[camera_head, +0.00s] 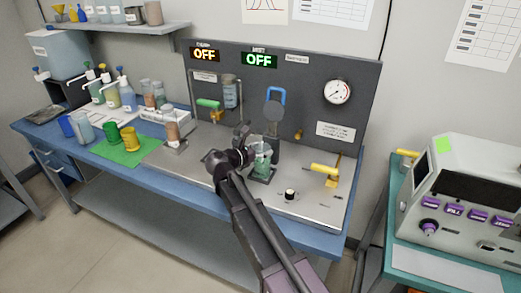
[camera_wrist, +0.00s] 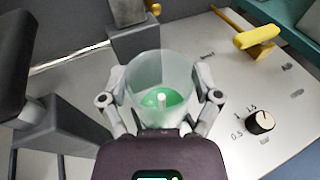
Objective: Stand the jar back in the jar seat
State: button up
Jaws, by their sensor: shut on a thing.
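A clear jar (camera_head: 261,160) with green in its lower part is between the fingers of my gripper (camera_head: 250,158), over the metal deck of the panel bench. In the wrist view the jar (camera_wrist: 161,75) is seen from above, open at the top, with a green bottom and a small white upright piece inside. The fingers of my gripper (camera_wrist: 161,100) touch it on both sides, shut on it. A dark base (camera_head: 263,176) shows just below the jar in the head view. I cannot tell whether this is the jar seat, or whether the jar touches it.
A dark column (camera_wrist: 134,42) stands right behind the jar. A yellow-handled valve (camera_head: 325,170) and a black knob (camera_head: 290,194) are to the right. A green-handled valve (camera_head: 208,104) and a brown-filled container (camera_head: 172,133) are to the left. The deck's front right is mostly clear.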

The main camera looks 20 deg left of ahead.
jog(key=shift+f, duration=0.15)
jog(key=o, duration=1.1)
jog(key=shift+r, duration=0.25)
jog(key=p+v, duration=0.2)
jog(key=v, duration=1)
